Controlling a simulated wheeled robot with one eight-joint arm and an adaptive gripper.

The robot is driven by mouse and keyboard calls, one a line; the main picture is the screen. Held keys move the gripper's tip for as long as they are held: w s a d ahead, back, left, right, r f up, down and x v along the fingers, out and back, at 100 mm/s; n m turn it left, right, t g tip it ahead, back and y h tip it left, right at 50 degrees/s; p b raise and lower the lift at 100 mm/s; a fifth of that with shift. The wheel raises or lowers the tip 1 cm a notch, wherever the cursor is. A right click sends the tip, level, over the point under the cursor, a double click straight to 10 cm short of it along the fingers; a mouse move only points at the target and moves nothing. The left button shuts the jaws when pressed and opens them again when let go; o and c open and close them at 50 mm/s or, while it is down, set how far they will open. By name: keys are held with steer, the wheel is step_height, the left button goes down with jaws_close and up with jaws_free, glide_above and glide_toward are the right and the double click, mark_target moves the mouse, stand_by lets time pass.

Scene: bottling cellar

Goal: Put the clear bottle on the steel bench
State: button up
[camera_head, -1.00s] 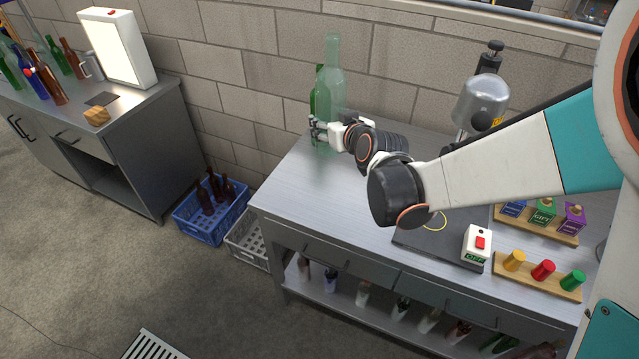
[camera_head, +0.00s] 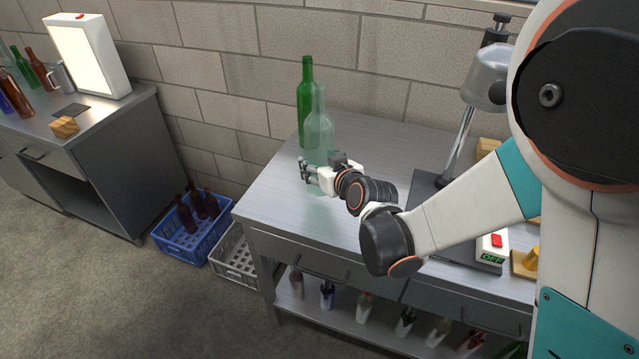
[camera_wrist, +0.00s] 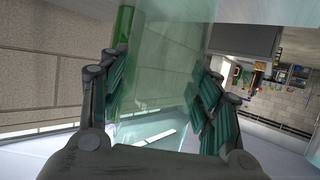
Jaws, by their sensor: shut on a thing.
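The clear bottle (camera_head: 319,125) is pale, see-through and upright over the left part of the steel bench (camera_head: 268,205). My gripper (camera_head: 314,174) is shut around the lower part of its body. In the wrist view the clear bottle (camera_wrist: 165,60) fills the space between my two ribbed finger pads (camera_wrist: 160,88). The bottle's base is partly hidden by my gripper, and I cannot tell whether it touches the bench top.
A green bottle (camera_head: 306,100) stands close behind and left of the clear one. A lamp (camera_head: 486,88) and an OFF switch box (camera_head: 492,246) are at the right. Blue (camera_head: 190,240) and grey crates (camera_head: 236,258) sit on the floor. The bench's front left is bare.

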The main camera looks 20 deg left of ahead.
steer(key=shift+f+b, duration=1.55)
steer(key=shift+f, duration=0.8)
steer(key=shift+r, duration=0.1)
steer(key=o, duration=1.1)
steer(key=shift+o, duration=0.2)
steer(key=shift+r, duration=0.1)
steer(key=p+v, duration=0.3)
steer(key=v, duration=0.9)
